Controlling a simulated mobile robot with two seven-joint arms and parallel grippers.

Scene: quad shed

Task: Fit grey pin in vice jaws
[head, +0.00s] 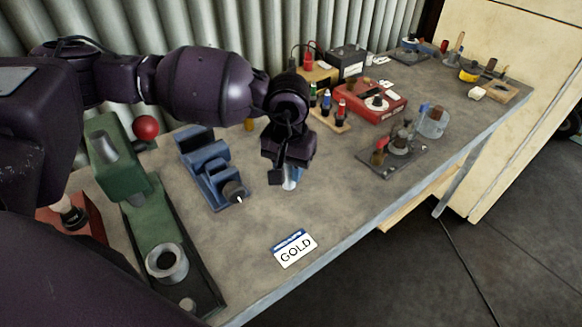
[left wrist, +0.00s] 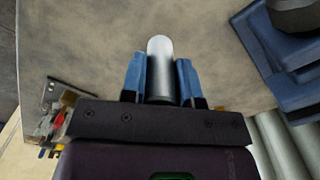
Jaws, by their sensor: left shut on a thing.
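A grey pin (left wrist: 160,68) stands out between the blue-padded fingers of my left gripper (left wrist: 160,82) in the left wrist view. The gripper is shut on it. In the head view my left gripper (head: 289,178) hangs over the middle of the bench, to the right of the blue vice, and the pin is mostly hidden by the fingers. The blue vice (head: 205,165) stands on the bench, with a dark round screw end at its front. Part of it shows at the upper right of the left wrist view (left wrist: 262,45). The pin is apart from the vice. My right gripper is not in view.
A green press (head: 145,215) with a red knob stands left of the vice. A GOLD card (head: 295,248) lies near the bench's front edge. A red box (head: 370,103), a stand with bottles (head: 328,112) and a dark fixture (head: 392,158) stand to the right. Bench around the card is clear.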

